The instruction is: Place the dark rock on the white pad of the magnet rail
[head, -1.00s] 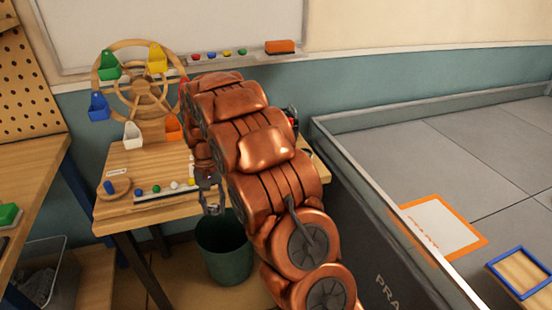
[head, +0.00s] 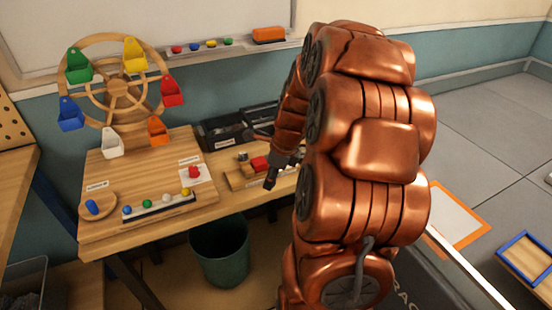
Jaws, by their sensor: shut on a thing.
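My gripper (head: 271,180) is over the right part of the wooden table, at the table's front edge in the picture. It is shut on a small dark thing, most likely the dark rock, which is hard to tell apart from the dark fingers. Just left of it lies a low wooden rail (head: 236,182) with a red block (head: 260,163) and a grey metal piece (head: 243,156), which looks like the magnet rail. The gripper seems apart from it. I cannot make out the rail's white pad clearly; my arm hides the rail's right side.
Left of the rail are a white plate with a red knob (head: 194,172), a strip of coloured balls (head: 146,204) and a round wooden dish (head: 103,213). A wheel with coloured buckets (head: 120,92) stands behind. A black tray (head: 222,142) is at the back; a bin (head: 220,262) is below.

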